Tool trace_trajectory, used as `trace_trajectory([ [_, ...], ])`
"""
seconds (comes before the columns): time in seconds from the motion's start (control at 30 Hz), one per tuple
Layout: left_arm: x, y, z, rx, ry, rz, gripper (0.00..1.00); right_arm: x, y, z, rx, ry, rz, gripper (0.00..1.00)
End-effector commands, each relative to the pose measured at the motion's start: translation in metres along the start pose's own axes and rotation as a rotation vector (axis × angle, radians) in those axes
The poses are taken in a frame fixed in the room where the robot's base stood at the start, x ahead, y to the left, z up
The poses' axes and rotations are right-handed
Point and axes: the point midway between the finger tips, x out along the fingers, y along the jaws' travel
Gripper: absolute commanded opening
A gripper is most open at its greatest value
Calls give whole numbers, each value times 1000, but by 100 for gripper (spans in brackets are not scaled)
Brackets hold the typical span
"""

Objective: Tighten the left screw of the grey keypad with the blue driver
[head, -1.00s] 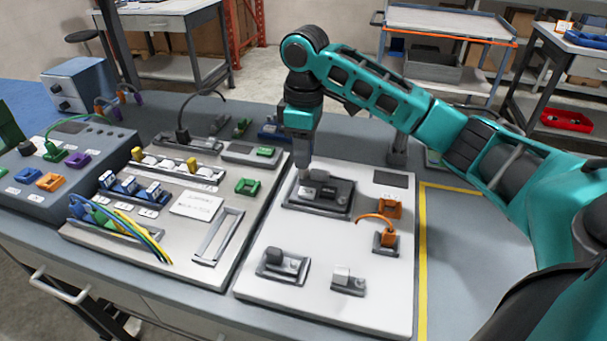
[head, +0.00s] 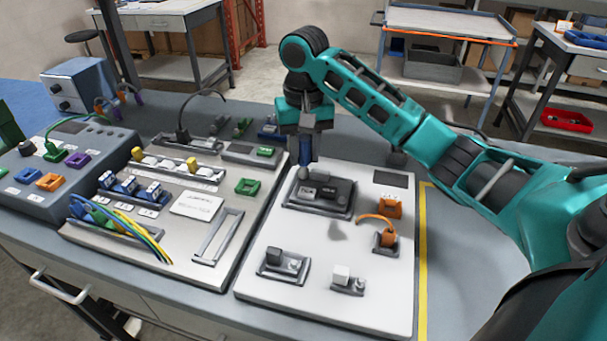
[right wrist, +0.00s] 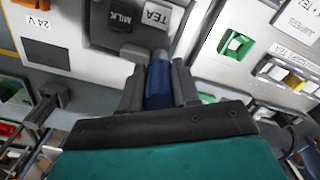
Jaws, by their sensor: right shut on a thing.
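My right gripper (head: 306,158) is shut on the blue driver (head: 306,147), which points down at the keypad's far-left edge. In the right wrist view the driver (right wrist: 158,85) lies between the fingers, its end close to the keypad's edge. I cannot tell whether it touches a screw. The left screw is not clearly visible. My left gripper is out of view.
The white panel (head: 300,310) also carries an orange plug with a cable (head: 387,240) and two small grey fixtures near its front. A panel with switches and wires (head: 150,233) lies to the left. Bare table (head: 470,250) lies right of the yellow line.

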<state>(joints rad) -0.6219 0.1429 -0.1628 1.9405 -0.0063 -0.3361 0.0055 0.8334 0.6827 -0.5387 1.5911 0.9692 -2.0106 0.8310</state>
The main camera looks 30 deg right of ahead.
Motion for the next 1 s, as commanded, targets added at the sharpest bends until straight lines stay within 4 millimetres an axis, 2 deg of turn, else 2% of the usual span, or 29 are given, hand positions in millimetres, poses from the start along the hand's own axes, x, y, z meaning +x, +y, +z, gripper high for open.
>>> trace_trajectory([
  [0.17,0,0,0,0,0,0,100,-1,0,0,81,2,0,0],
  [0.5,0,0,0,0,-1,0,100,0,0,-1,521,2,0,0],
  [0.77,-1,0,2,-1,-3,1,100,0,0,-1,670,2,0,0],
  [1.0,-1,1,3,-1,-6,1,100,0,0,-1,969,2,0,0],
])
